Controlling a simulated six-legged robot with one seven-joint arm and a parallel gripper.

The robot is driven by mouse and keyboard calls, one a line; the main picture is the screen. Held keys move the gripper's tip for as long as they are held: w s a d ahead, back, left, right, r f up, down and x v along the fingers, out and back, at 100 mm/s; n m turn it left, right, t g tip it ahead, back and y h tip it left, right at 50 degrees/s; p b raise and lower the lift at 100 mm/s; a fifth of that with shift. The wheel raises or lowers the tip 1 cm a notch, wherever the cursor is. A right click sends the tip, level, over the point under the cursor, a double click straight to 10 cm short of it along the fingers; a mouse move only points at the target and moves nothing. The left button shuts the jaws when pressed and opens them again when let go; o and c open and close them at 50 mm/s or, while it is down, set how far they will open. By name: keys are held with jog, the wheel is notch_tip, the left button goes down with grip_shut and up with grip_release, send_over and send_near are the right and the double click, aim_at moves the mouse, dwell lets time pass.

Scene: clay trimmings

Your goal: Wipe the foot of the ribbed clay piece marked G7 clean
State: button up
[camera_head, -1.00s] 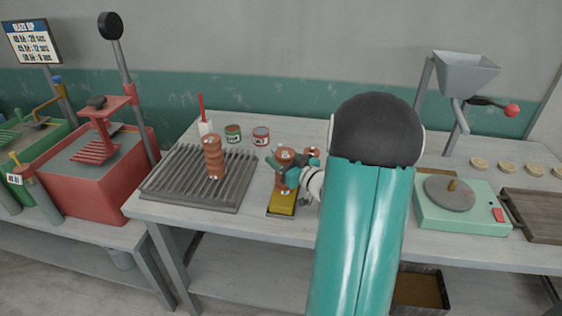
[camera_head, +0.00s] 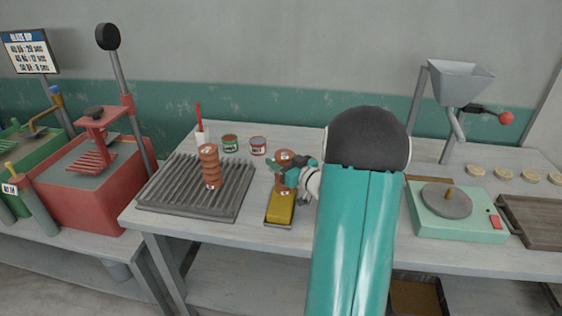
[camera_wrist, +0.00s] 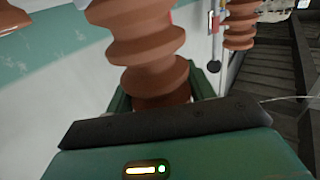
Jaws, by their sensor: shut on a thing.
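My gripper (camera_head: 291,177) is shut on a ribbed terracotta clay piece (camera_head: 283,158), which stands upright above a yellow sponge (camera_head: 280,208). I cannot tell whether its lower end touches the sponge. In the wrist view the held piece (camera_wrist: 146,45) rises from between the jaws, which hide part of it. A second ribbed clay piece (camera_head: 210,166) stands on a grey slatted rack (camera_head: 176,200) to the left; it also shows at the top of the wrist view (camera_wrist: 240,25). I cannot read a G7 mark on either piece.
A green wheel machine (camera_head: 458,227) and a brown tray (camera_head: 530,222) are to the right. A red press (camera_head: 85,185) is at left.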

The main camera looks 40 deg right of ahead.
jog(key=shift+r, duration=0.15)
jog(key=shift+r, duration=3.45)
jog(key=s+a+f, duration=0.5)
jog(key=a+f, duration=0.1)
jog(key=shift+a, duration=0.2)
jog(key=shift+f, duration=0.55)
jog(key=shift+d, duration=0.1)
